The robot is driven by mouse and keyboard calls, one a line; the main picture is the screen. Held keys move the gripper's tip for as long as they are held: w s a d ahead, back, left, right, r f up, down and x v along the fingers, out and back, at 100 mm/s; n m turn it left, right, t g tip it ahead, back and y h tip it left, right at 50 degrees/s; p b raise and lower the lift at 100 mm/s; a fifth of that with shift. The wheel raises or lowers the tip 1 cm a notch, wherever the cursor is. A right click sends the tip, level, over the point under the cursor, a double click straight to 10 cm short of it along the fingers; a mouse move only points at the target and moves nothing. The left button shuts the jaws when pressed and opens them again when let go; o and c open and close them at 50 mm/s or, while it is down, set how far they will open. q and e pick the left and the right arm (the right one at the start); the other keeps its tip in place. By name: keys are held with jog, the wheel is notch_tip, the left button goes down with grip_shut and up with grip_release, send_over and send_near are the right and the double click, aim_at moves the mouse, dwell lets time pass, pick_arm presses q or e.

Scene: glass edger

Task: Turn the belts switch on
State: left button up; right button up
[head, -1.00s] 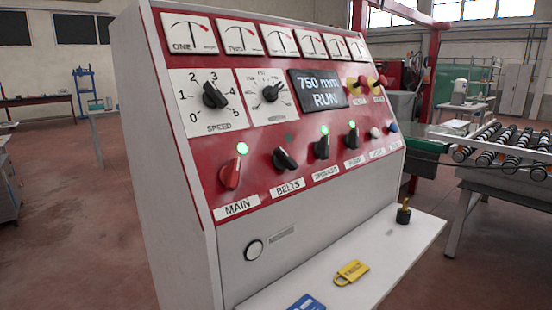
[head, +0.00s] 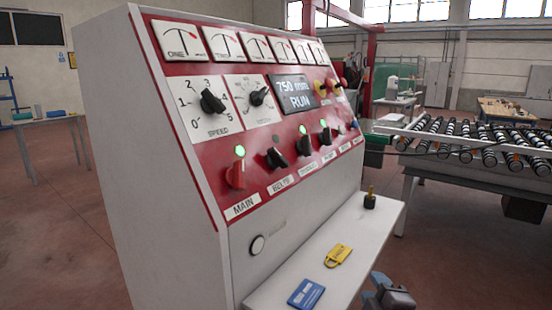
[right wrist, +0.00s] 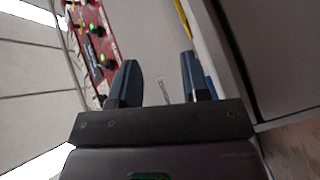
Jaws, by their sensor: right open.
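The belts switch (head: 277,158) is a black rotary knob above the BELTS label on the red panel. Its handle is tilted, and the lamp (head: 276,139) above it is dark. To its left is the red MAIN switch (head: 236,175) with a lit green lamp. The two black switches to its right stand more upright under lit green lamps. My right gripper (head: 378,280) is low at the front of the console, right of the shelf and well apart from the switch. In the right wrist view its dark fingers (right wrist: 158,75) are apart with nothing between them. My left gripper is not in view.
The console's white shelf (head: 290,285) juts out below the panel, holding a blue card (head: 306,293), a yellow padlock (head: 338,255) and a black-based brass piece (head: 370,199). A roller conveyor (head: 480,142) stands to the right. Open floor lies on the left.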

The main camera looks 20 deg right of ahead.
notch_tip(320, 180, up, 3)
jog(key=w+a+n+t, duration=0.1)
jog(key=w+n, duration=0.1)
jog(key=m+g+y, duration=0.7)
jog(key=m+y, duration=1.1)
jog(key=m, duration=1.7)
send_near(282, 157)
jog(key=p+x, duration=0.2)
jog(key=x, duration=0.6)
jog(key=shift+w+a, duration=0.3)
jog(key=shift+a, duration=0.05)
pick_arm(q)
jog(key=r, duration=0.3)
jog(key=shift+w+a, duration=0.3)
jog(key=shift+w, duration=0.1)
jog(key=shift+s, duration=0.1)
pick_arm(e)
jog(key=shift+c, duration=0.4)
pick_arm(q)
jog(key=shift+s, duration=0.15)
pick_arm(e)
grip_shut()
